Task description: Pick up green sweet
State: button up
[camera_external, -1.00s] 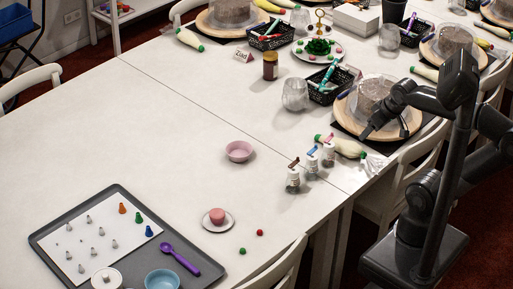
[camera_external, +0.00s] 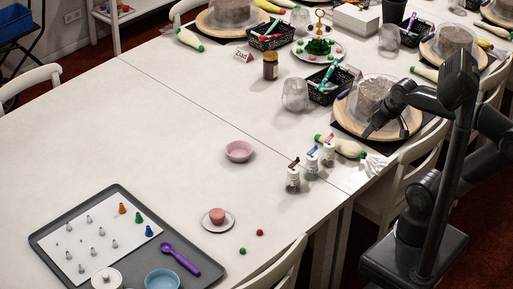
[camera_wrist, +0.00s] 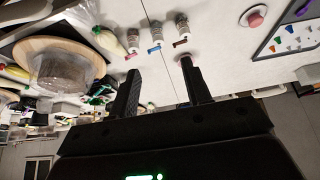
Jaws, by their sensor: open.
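A small round green sweet (camera_external: 242,251) lies on the bare white table in the external view, near the table's front edge. A red sweet (camera_external: 260,233) lies just to its upper right, apart from it. I cannot make out the green sweet in the wrist view. My gripper (camera_external: 386,128) is in front of the cake turntable at the right, well away from the green sweet. In the wrist view my gripper (camera_wrist: 162,82) has its two fingers apart with nothing held between them.
Small bottles (camera_external: 312,160) stand between my gripper and the sweets. A saucer (camera_external: 231,224) with a pink item, a pink bowl (camera_external: 239,151) and a grey tray (camera_external: 122,196) are farther left. A chair (camera_external: 283,268) stands close by the sweets. The table's middle is mostly clear.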

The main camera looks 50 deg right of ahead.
jog(key=shift+w, duration=0.1)
jog(key=w+a+n+g, duration=0.1)
jog(key=w+a+g, duration=0.1)
jog(key=w+a, duration=0.7)
jog(key=n+g, duration=0.3)
jog(key=g, duration=0.1)
send_over(243, 248)
notch_tip(243, 248, down, 23)
notch_tip(243, 248, down, 5)
jog(key=shift+a+r, duration=0.15)
jog(key=shift+r, duration=0.05)
jog(key=shift+f, duration=3.15)
grip_shut()
